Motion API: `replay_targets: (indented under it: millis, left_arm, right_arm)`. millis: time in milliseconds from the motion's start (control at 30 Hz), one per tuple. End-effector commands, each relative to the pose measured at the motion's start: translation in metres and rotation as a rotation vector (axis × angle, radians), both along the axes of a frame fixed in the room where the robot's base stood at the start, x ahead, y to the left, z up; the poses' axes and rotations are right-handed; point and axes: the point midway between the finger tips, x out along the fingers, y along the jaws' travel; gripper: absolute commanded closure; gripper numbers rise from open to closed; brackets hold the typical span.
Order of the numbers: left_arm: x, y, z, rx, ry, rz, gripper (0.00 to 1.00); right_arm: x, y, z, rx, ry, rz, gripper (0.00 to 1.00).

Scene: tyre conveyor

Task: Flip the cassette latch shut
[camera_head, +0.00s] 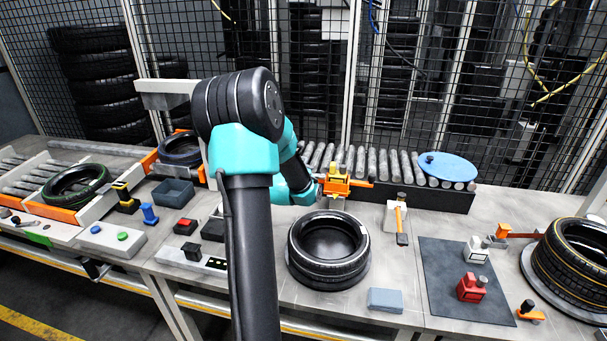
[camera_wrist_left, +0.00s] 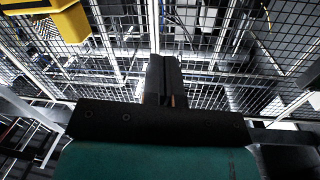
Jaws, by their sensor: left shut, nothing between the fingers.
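An orange and yellow device (camera_head: 339,185) stands at the front of the roller conveyor, with an orange lever reaching right. It may be the cassette with its latch, but I cannot tell for sure. My left arm's wrist is just left of this device in the head view; its fingertips are hidden or too small to make out there. In the left wrist view my left gripper (camera_wrist_left: 166,75) is shut and empty, its dark fingers together. A yellow block (camera_wrist_left: 45,22) is at the upper left of that view, apart from the fingers. My right gripper is not in view.
A tyre (camera_head: 329,246) lies in the table's middle, close to my arm. An orange-handled tool (camera_head: 401,222), a blue disc (camera_head: 447,167) and a dark mat (camera_head: 440,275) are to the right. A mesh fence stands behind.

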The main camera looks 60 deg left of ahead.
Motion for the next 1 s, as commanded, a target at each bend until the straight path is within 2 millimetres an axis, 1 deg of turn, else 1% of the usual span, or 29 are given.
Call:
replay_targets:
  millis: [33, 200, 300, 433, 600, 1000]
  left_arm:
    - [-0.014, 0.001, -0.012, -0.005, -0.005, -0.005, 1.0]
    - [-0.051, -0.004, -0.04, -0.029, -0.061, -0.049, 1.0]
    - [-0.071, -0.011, -0.053, -0.055, -0.102, -0.079, 1.0]
    - [-0.088, -0.021, -0.065, -0.089, -0.149, -0.112, 1.0]
    - [-0.098, -0.028, -0.071, -0.113, -0.182, -0.134, 1.0]
    - [-0.097, -0.027, -0.071, -0.113, -0.184, -0.137, 1.0]
  right_arm:
    - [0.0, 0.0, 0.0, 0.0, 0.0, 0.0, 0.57]
    - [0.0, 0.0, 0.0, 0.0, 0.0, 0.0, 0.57]
    - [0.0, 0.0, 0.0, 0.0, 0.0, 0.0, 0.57]
    - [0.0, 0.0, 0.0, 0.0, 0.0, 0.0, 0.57]
    - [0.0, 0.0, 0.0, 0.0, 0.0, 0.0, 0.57]
    - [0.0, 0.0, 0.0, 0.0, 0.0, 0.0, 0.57]
